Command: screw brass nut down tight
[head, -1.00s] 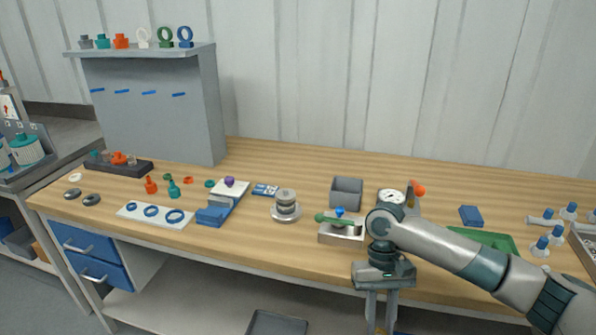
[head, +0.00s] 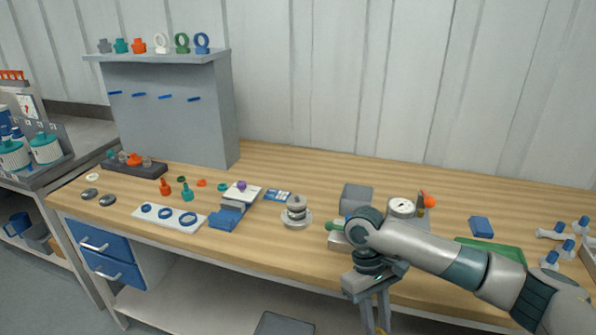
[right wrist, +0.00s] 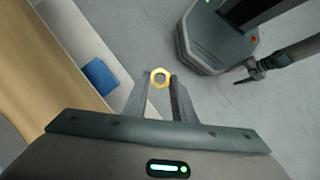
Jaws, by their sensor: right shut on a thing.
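My right gripper (right wrist: 160,82) is shut on a small brass hex nut (right wrist: 160,77), held between its fingertips with the hole facing the camera. In the head view my right gripper (head: 376,318) points down in front of the table's front edge, with a bit of yellow at its tips. A round stacked metal vessel (head: 297,211) stands on a pale disc base on the table, to the left of the gripper and farther back. No stud or thread can be made out on it. My left gripper is not in view.
A metal block with a green handle (head: 331,226) is partly hidden by my right arm. A grey bin (head: 356,197), a gauge (head: 401,207) and a green tray (head: 492,251) stand nearby.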

